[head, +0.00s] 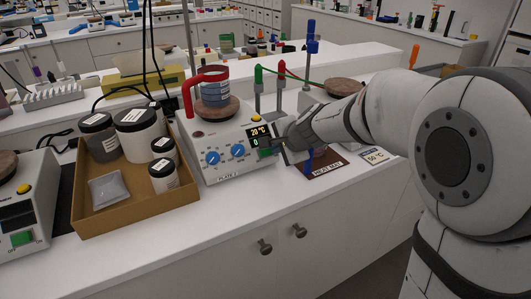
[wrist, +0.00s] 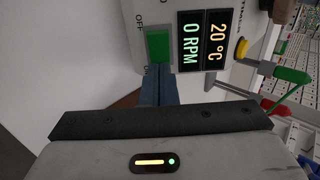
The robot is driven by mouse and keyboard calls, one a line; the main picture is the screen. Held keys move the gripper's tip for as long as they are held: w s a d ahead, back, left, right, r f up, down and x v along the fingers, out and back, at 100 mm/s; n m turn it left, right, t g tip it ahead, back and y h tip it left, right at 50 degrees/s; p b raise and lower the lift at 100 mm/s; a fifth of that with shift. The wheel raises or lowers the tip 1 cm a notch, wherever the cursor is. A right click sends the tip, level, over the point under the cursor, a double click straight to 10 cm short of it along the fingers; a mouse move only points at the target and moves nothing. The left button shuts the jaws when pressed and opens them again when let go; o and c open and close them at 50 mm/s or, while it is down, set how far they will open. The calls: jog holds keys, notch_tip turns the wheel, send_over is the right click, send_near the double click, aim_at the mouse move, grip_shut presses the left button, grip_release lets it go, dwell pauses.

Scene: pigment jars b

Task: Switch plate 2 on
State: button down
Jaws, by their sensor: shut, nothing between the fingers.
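A white hotplate (head: 225,143) stands in the middle of the bench, with a brown round top, two blue knobs and a front label reading "PLATE" with a number too small to be sure of. Its display (head: 257,132) reads 20 °C; in the wrist view the display (wrist: 204,38) also reads 0 RPM. Its green switch (wrist: 158,46) has OFF and ON marks beside it. My gripper (wrist: 158,72) is shut and empty, its fingertips close to the ON end of the switch. I cannot tell whether they touch. In the head view, my gripper (head: 277,147) partly hides the hotplate's front right corner.
A cardboard tray (head: 140,222) with several jars and a grey dish stands left of the hotplate. A red-handled, blue-banded vessel (head: 214,92) sits on its top. Another hotplate (head: 27,213) with a green switch is at far left. A brown mat (head: 328,169) lies right.

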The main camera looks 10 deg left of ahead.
jog(key=p+v, duration=0.2)
jog(key=v, duration=1)
jog(key=shift+p, duration=0.4)
jog(key=s+d+f+n+g+h+p, duration=0.1)
jog(key=s+d+n, duration=0.4)
jog(key=s, duration=0.5)
jog(key=s+d+f+n+g+h+p, duration=0.2)
jog(key=s+d+n+g+h+p, duration=0.1)
jog(key=s+d+n, duration=0.3)
jog(key=s+d+g+h, duration=0.1)
jog(key=s+d, duration=0.1)
jog(key=s, duration=0.2)
jog(key=shift+s+d+f+p, duration=0.2)
jog(key=shift+s+f+p, duration=0.05)
jog(key=shift+s+p, duration=0.15)
